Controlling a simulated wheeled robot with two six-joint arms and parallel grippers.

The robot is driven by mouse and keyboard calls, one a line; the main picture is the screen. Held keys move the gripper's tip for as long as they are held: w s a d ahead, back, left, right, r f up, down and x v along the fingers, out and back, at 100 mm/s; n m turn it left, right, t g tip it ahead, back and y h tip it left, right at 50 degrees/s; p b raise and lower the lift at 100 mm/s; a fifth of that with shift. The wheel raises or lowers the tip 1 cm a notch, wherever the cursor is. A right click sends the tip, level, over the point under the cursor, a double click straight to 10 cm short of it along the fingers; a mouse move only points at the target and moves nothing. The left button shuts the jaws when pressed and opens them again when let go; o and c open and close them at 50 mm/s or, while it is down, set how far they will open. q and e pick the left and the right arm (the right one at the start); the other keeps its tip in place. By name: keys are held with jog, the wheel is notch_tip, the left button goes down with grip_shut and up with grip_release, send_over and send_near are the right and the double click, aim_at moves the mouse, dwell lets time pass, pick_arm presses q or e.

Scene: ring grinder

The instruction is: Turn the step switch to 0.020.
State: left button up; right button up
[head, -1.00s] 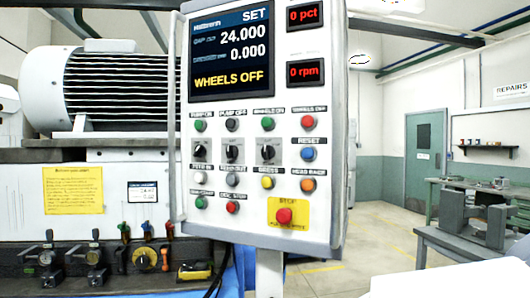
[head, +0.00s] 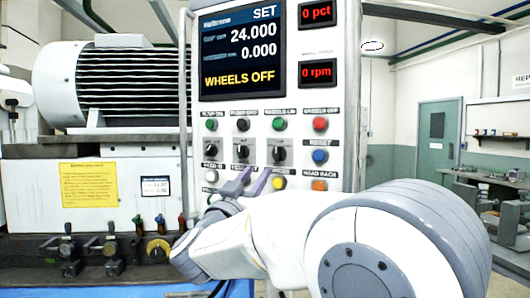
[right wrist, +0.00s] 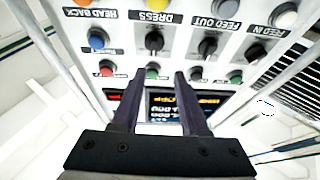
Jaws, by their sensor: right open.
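The control panel (head: 345,110) has a row of three black rotary knobs: a left one (head: 210,152), a middle one (head: 242,152) and a right one (head: 279,152). Their labels are too small to read, so I cannot tell which is the step switch or its setting. My right gripper (head: 256,176) is in front of the panel, just below the knob row in the head view. In the right wrist view the gripper (right wrist: 160,76) is open and empty, its fingertips short of the right knob (right wrist: 154,42), with the middle knob (right wrist: 207,47) alongside. My left gripper is out of view.
Push buttons surround the knobs, including a red one (head: 320,123), a blue one (head: 320,156) and a yellow one (head: 279,183). The screen (head: 242,50) reads 24.000, 0.000 and WHEELS OFF. My right arm hides the panel's lower part.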

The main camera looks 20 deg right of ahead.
aim_at(276, 150)
jog(key=shift+m+g+h, duration=0.3)
jog(key=p+x, duration=0.2)
jog(key=x, duration=0.2)
jog(key=p+x, duration=0.2)
jog(key=x, duration=0.3)
jog(key=shift+s+d+r, duration=0.1)
jog(key=shift+d+r, duration=0.25)
jog(key=shift+d, duration=0.05)
jog(key=shift+w+d+r, duration=0.15)
jog(key=shift+w+d, duration=0.2)
jog(key=shift+d, duration=0.05)
grip_shut()
